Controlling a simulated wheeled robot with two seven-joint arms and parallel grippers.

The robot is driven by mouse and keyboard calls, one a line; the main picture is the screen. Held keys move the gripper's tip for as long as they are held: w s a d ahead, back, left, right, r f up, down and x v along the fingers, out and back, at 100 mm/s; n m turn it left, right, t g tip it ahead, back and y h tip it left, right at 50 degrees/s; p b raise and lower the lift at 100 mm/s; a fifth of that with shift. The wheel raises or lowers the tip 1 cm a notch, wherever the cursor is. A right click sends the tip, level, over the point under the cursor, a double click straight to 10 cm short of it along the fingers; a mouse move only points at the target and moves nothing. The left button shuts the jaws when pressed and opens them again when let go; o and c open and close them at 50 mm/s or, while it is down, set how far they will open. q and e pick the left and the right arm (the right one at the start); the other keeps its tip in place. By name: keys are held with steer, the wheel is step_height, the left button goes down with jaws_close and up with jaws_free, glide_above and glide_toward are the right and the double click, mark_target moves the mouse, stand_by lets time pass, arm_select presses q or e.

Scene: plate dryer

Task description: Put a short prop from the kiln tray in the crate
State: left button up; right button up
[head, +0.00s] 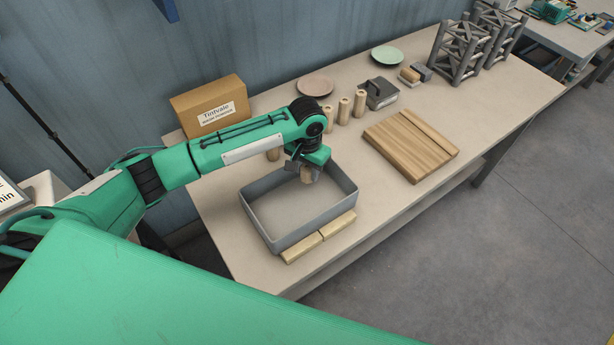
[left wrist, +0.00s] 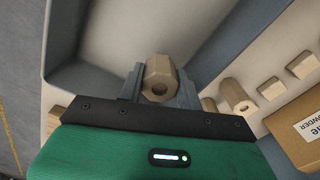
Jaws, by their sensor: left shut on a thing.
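My left gripper (head: 308,168) is shut on a short wooden prop (head: 306,176), held over the back part of the grey open-topped crate (head: 256,217). In the left wrist view the prop (left wrist: 160,76) is faceted, with a round hole in its end, between the two grey fingers (left wrist: 160,92). The crate's pale inside and wall (left wrist: 72,78) show behind it. The crate's visible floor is empty. I cannot tell whether the prop touches the crate. I cannot pick out a kiln tray for certain. My right gripper is not in view.
Several wooden props (head: 343,111) stand behind the crate, one (head: 273,154) partly behind my arm. A cardboard box (head: 210,106) is at the back left. Two pale wooden bars (head: 303,248) lie against the crate's front. A wooden board (head: 410,146) lies to the right.

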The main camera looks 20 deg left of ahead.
mark_target(307, 180)
arm_select(q)
steer(key=shift+f+p, duration=0.4)
steer(key=shift+f, duration=1.85)
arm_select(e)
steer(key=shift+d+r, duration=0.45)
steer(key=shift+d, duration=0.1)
arm_select(q)
steer(key=o, duration=0.6)
steer(key=shift+f, duration=0.15)
steer(key=o, duration=0.4)
steer(key=shift+o, duration=0.2)
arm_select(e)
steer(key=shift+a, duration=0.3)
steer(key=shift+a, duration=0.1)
